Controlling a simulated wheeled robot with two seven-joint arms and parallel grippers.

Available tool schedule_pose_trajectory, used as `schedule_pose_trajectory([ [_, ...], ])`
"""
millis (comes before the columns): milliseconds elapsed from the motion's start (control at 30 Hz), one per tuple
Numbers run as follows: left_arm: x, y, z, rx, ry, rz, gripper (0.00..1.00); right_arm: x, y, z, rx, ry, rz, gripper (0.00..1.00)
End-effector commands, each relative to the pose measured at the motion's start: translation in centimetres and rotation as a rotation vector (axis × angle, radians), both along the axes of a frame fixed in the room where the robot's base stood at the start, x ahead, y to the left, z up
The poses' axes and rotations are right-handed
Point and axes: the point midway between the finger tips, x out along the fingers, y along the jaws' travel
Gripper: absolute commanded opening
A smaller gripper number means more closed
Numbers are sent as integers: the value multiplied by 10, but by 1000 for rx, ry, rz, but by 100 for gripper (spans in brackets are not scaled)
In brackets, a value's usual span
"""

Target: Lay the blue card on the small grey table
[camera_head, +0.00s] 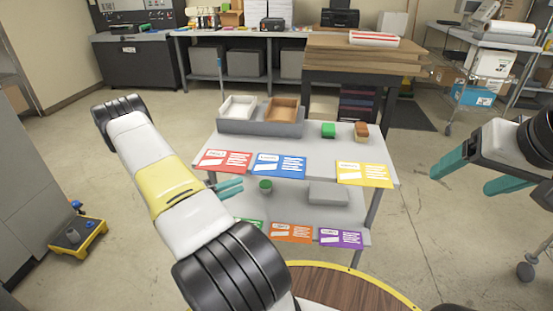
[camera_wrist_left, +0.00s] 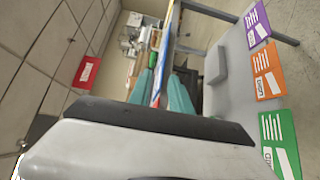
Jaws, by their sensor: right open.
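The blue card (camera_head: 280,165) lies flat on the top shelf of a grey two-tier stand (camera_head: 335,145), at its front edge, between the red card (camera_head: 223,161) and the yellow card (camera_head: 364,174). My left gripper (camera_head: 241,186) is open and empty just in front of that edge, by the blue card's near left corner. In the left wrist view the blue card (camera_wrist_left: 161,72) shows nearly edge-on in line with the gap between the fingers (camera_wrist_left: 168,80). My right gripper (camera_head: 460,180) is open and empty, right of the stand. I cannot pick out a separate small grey table.
The lower shelf holds green (camera_wrist_left: 280,142), orange (camera_head: 291,232) and purple (camera_head: 341,238) cards and a grey block (camera_head: 328,193).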

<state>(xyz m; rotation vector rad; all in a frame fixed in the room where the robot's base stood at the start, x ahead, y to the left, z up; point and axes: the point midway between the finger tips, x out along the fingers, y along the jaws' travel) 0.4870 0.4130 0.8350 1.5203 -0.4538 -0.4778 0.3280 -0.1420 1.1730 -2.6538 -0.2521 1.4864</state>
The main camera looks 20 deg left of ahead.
Motion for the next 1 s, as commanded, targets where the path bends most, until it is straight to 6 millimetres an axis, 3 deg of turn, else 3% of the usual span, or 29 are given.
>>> schedule_pose_trajectory([
  [67,11,-20,27,20,18,-93,25,0,0,0,0,0,0,77],
  [233,21,-93,101,117,136,-383,25,0,0,0,0,0,0,77],
  [367,8,-150,151,248,247,-578,25,0,0,0,0,0,0,77],
  [500,-18,-200,196,432,352,-722,25,0,0,0,0,0,0,77],
  [700,-67,-246,245,752,446,-802,25,0,0,0,0,0,0,77],
  [1000,-131,-270,302,1209,384,-656,25,0,0,0,0,0,0,77],
])
